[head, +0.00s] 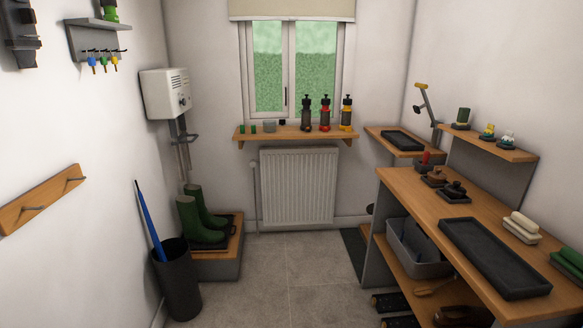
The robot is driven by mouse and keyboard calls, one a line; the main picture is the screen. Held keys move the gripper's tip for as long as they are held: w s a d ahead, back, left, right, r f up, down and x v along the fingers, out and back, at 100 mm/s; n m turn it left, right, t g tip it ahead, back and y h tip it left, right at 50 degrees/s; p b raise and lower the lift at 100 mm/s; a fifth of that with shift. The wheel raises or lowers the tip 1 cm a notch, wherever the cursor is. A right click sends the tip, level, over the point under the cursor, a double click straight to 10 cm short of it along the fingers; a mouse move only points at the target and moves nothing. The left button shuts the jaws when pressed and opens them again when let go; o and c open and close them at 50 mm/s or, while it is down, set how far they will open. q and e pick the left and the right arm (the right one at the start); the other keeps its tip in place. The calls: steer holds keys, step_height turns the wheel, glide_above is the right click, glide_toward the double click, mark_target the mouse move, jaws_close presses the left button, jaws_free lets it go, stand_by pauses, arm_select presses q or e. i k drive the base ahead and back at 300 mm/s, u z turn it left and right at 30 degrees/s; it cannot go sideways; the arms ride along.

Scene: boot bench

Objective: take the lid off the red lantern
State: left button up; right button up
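The red lantern (325,118) stands upright on the wooden window shelf (270,134), under the right part of the window. It has a red body with dark parts, and its dark top (326,101) appears to be in place. A dark lantern-like item (306,117) stands just left of it, and a similar yellow-orange one (346,116) stands just right. All three are small and far off, so the lid's details are hard to tell. Neither of my grippers is in view.
A white radiator (298,188) hangs below the window shelf. The tiled floor (300,265) is clear in the middle. A wooden bench (420,196) fills the right. Green boots (190,220) and a dark umbrella bin (177,285) stand at left.

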mark_target(326, 101)
steer(key=i, duration=4)
steer(key=z, duration=1.1)
